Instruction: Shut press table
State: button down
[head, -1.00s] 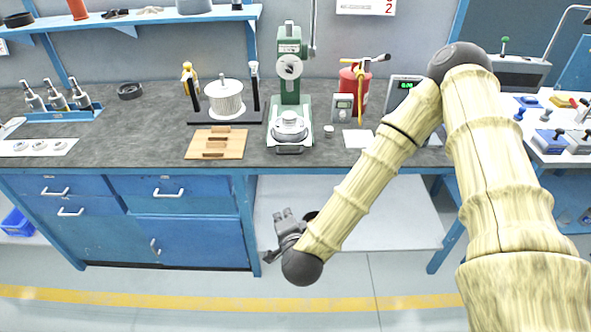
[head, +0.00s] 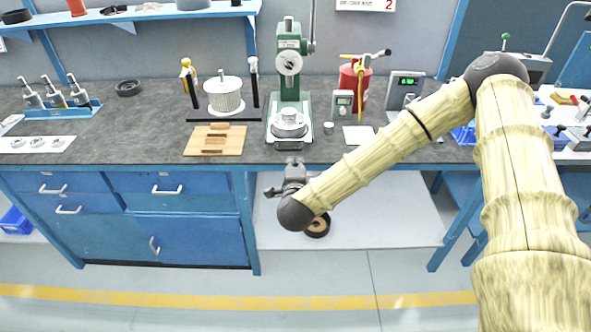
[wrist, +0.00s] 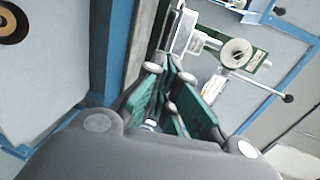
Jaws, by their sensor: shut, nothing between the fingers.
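The green press (head: 289,62) stands on the bench. Its press table (head: 274,137) is a light metal plate at its foot, with a round metal part (head: 289,123) on top and a bar handle (head: 288,146) at the front, near the bench's front edge. My gripper (head: 294,162) is just in front of the bench edge, below the handle in the picture and apart from it as far as I can tell. It is shut and empty. In the wrist view the gripper's green-padded fingers (wrist: 172,85) point toward the press (wrist: 238,55); the fingers hide part of what lies ahead.
A wooden board (head: 214,141) and a stand with a white cylinder (head: 224,95) are left of the press. A small meter (head: 342,103), a white sheet (head: 358,134) and a red extinguisher (head: 349,80) are to the right. A lower shelf (head: 390,215) lies under the bench.

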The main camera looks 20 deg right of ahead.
jog(key=shift+p+x, duration=0.55)
jog(key=shift+x, duration=2.2)
